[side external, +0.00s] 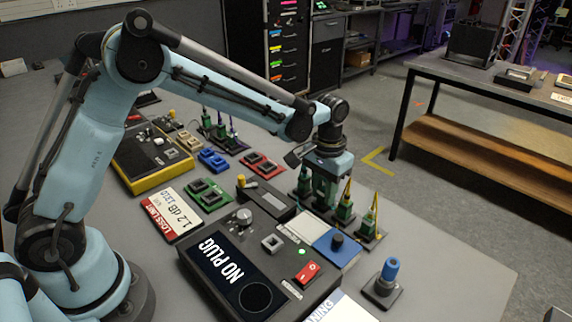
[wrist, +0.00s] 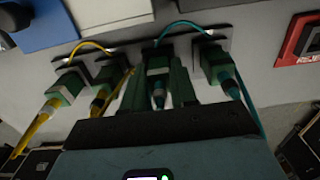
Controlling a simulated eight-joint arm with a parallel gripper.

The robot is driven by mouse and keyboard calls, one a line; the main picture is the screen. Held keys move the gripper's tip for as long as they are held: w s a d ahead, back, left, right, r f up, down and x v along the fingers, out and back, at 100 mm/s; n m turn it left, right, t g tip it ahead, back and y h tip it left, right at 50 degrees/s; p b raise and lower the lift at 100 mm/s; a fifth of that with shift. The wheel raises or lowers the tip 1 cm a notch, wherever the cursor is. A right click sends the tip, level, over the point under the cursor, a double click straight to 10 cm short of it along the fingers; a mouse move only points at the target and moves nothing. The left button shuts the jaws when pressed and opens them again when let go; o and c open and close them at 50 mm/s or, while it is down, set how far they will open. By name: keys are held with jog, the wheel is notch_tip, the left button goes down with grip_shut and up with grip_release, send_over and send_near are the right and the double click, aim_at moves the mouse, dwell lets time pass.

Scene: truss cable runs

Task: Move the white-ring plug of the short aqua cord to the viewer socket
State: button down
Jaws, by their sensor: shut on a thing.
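My gripper (side external: 322,200) is low over a row of green plugs at the far right edge of the bench equipment. In the wrist view its fingers (wrist: 158,92) are shut on a green plug with a pale ring (wrist: 158,72), the plug of the short aqua cord. The aqua cord (wrist: 182,23) arcs from behind this plug to another green plug (wrist: 217,65) on the right. The held plug appears upright at its holder; I cannot tell whether it is seated. The black viewer (side external: 235,270) reads "NO PLUG", and a square silver socket (side external: 272,242) is on its top.
Yellow-corded green plugs (side external: 370,222) stand close beside my gripper.

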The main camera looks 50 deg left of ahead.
jog(key=shift+r, duration=0.1)
jog(key=shift+r, duration=2.2)
jog(key=shift+s+r, duration=0.1)
jog(key=shift+s, duration=0.05)
jog(key=s+d+r, duration=0.1)
jog(key=s+r, duration=0.2)
jog(key=s, duration=0.6)
jog(key=s+d+r, duration=0.2)
jog(key=s+r, duration=0.1)
jog(key=s, duration=0.5)
jog(key=shift+s+a+f, duration=0.1)
jog(key=shift+a+f, duration=0.05)
jog(key=shift+f, duration=1.4)
jog(key=shift+a+f, duration=0.1)
jog(key=shift+f, duration=1.45)
jog(key=shift+f, duration=0.8)
